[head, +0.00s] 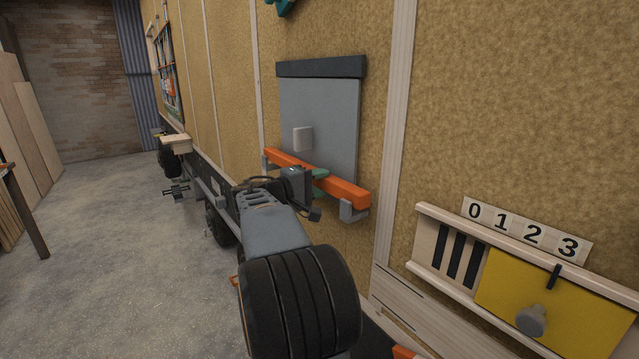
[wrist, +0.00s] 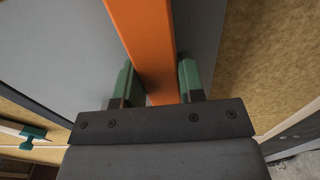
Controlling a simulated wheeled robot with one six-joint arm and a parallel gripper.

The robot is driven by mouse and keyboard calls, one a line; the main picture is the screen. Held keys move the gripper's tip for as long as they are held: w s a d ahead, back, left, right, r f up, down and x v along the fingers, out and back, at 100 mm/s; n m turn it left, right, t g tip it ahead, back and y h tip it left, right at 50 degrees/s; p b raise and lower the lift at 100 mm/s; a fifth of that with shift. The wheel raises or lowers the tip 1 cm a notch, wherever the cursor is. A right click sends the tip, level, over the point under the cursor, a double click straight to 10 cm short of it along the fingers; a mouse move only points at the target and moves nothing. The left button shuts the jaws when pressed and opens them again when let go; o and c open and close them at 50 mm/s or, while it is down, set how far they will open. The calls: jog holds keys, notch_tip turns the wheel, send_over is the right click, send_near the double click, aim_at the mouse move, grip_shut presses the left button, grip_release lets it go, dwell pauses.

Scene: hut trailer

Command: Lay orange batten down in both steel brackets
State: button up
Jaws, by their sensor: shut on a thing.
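The orange batten (head: 346,191) runs across the front of a grey panel on the wall, sloping down to the right in the head view. My gripper (head: 318,176) is shut on it near its middle. In the wrist view the batten (wrist: 147,45) passes between the green fingers of my gripper (wrist: 158,82). One steel bracket (head: 353,213) shows just under the batten's right end. The other steel bracket (head: 264,163) shows at its left end, partly hidden by the batten. I cannot tell whether the batten rests in them or is slightly above.
The grey panel (head: 335,105) with a dark top strip and a small white block (head: 303,139) is behind the batten. At right, a ledge holds number tiles (head: 522,232) above a yellow panel (head: 560,305) with a grey knob. Open concrete floor (head: 130,250) lies at left.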

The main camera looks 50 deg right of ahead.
jog(key=shift+f+b, duration=0.85)
jog(key=shift+b, duration=0.1)
dwell(0.4)
jog(key=o, duration=1.7)
jog(key=shift+w+a, duration=0.1)
jog(key=shift+a, duration=0.15)
jog(key=shift+f+b+v, duration=0.2)
jog(key=shift+b+v, duration=1.1)
jog(key=shift+v, duration=4.45)
jog(key=shift+w, duration=0.1)
